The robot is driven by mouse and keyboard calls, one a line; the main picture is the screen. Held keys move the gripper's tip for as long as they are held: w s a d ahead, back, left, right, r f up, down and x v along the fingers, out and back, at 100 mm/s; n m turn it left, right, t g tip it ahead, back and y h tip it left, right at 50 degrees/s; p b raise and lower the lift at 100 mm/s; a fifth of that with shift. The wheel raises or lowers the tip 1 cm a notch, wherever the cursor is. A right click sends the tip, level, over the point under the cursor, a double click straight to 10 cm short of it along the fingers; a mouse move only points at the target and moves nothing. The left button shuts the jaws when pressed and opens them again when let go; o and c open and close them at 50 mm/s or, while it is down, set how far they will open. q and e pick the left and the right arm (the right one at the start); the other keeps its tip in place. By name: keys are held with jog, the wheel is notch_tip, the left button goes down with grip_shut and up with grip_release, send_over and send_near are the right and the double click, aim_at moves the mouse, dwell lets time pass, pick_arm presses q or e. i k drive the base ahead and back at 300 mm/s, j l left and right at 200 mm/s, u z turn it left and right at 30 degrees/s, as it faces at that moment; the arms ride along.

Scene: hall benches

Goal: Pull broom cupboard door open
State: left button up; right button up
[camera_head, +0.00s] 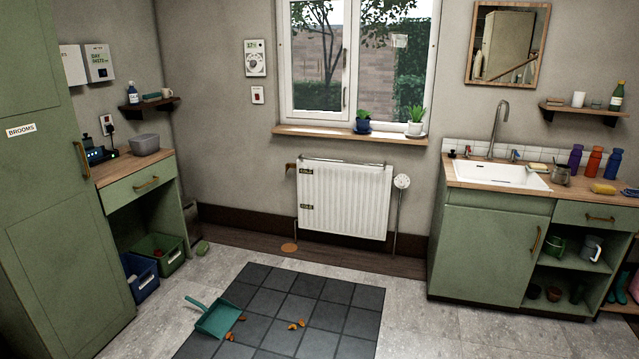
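The broom cupboard (50,200) is tall and green and stands at the left edge. Its door carries a white label (21,130) reading "BROOMS". A brass handle (82,167) is upright near the door's right edge. The door looks shut, and the inside of the cupboard is hidden. Neither of my grippers shows in the head view.
A dark tiled mat (290,312) lies on the floor with a green dustpan (215,318) and orange bits on it. A wood-topped counter (133,167) adjoins the cupboard, with crates below. A radiator (345,200) and sink unit (490,240) stand farther right.

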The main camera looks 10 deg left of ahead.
aim_at(58, 256)
jog(key=i+u, duration=0.15)
jog(key=i, duration=0.35)
jog(key=i+l+u, duration=0.15)
jog(key=i, duration=0.35)
jog(key=i+l+u, duration=0.2)
jog(key=i, duration=0.3)
jog(key=j, duration=0.1)
